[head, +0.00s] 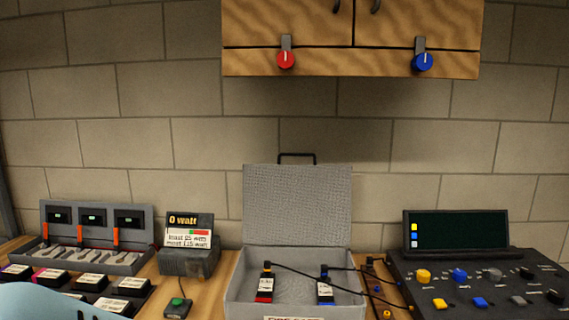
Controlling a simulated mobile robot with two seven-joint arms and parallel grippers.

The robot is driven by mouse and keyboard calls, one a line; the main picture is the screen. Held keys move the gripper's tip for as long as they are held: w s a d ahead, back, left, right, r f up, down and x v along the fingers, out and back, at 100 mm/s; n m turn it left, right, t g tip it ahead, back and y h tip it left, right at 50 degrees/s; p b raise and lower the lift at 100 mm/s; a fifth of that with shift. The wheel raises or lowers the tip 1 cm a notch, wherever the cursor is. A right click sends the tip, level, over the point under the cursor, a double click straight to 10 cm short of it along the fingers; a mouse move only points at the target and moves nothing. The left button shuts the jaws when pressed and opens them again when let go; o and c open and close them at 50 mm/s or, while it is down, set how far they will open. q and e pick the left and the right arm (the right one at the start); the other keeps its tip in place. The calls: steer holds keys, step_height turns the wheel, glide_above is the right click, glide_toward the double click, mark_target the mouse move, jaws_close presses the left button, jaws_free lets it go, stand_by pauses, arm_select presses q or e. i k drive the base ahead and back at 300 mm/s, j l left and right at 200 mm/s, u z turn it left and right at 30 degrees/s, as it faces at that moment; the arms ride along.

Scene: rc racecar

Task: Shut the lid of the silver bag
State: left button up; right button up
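The silver bag (234,295) stands on the table in the middle of the head view. Its lid (297,205) is open, standing upright at the back with a dark handle (297,158) on its top edge. Inside are two small labelled battery-like packs, one with a red end (265,284) and one with a blue end (325,287). Dark cables run from them over the right rim. The bag's front bottom is cut off by the picture edge. Neither gripper is in view; a pale blue rounded shape, possibly part of my arm, shows at the bottom left.
A grey charger-like station (97,240) and several dark labelled blocks (90,281) are at the left. A watt display (189,245) and green button (177,303) are left of the bag. A control console (480,270) stands close right. A wooden cabinet (290,25) hangs above.

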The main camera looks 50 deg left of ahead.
mark_target(283, 204)
steer(key=u, duration=1.65)
steer(key=i+l+u, duration=0.25)
steer(key=l, duration=0.3)
steer(key=i+l+u, duration=0.1)
steer(key=i+l, duration=0.15)
steer(key=i+l+u, duration=0.15)
steer(key=l, duration=0.25)
steer(key=j+z, duration=0.25)
steer(key=j, duration=0.25)
steer(key=j+z, duration=0.25)
steer(key=j, duration=0.3)
steer(key=k+l+u, duration=0.1)
steer(key=l, duration=0.3)
steer(key=k, duration=0.1)
